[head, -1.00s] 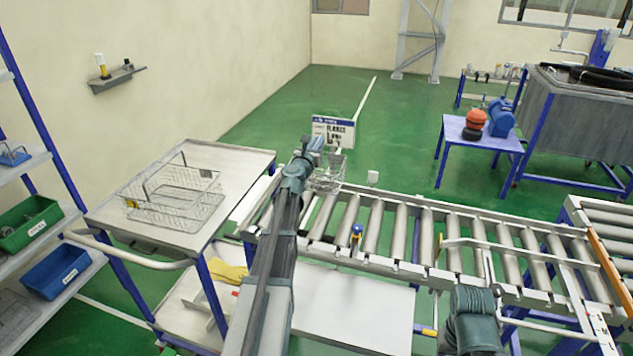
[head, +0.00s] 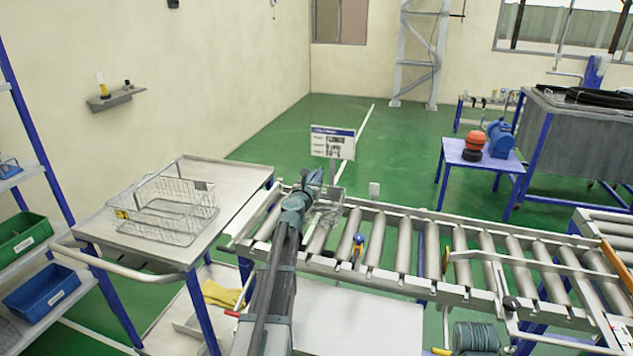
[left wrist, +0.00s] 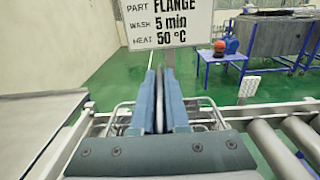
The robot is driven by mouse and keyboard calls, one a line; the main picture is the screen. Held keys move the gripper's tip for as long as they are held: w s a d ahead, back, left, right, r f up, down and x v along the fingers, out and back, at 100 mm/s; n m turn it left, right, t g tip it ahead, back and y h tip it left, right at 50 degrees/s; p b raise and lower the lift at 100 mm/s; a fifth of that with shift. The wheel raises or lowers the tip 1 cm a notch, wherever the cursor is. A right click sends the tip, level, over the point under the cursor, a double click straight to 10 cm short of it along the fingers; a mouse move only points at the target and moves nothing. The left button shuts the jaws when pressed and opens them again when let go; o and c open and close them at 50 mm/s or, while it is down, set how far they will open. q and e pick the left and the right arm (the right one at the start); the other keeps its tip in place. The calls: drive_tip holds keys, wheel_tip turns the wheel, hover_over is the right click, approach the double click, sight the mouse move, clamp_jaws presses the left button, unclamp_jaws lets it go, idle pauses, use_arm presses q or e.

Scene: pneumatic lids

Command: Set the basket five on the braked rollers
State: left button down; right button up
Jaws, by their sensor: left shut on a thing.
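My left gripper (head: 314,181) is over the left end of the roller conveyor (head: 400,279). It is shut on a small wire basket (head: 322,214), partly hidden by the gripper and arm. In the left wrist view the shut jaws (left wrist: 160,92) stand in front of the basket's wires (left wrist: 112,121), which show on both sides. I cannot tell whether the basket touches the rollers, and no number on it is readable. My right gripper is not in view.
A larger empty-looking wire basket (head: 165,212) sits on the cart top (head: 225,172) at left. A sign reading FLANGE (head: 333,142) stands behind the gripper. White guide rails (head: 520,263) cross the right rollers. The middle rollers are clear. Shelves with bins are at far left.

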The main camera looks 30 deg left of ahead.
use_arm(q)
drive_tip(key=shift+f, duration=0.15)
drive_tip(key=c, duration=0.9)
unclamp_jaws()
drive_tip(key=shift+r, duration=0.3)
drive_tip(key=v, duration=1.2)
drive_tip(key=shift+d+f, duration=0.1)
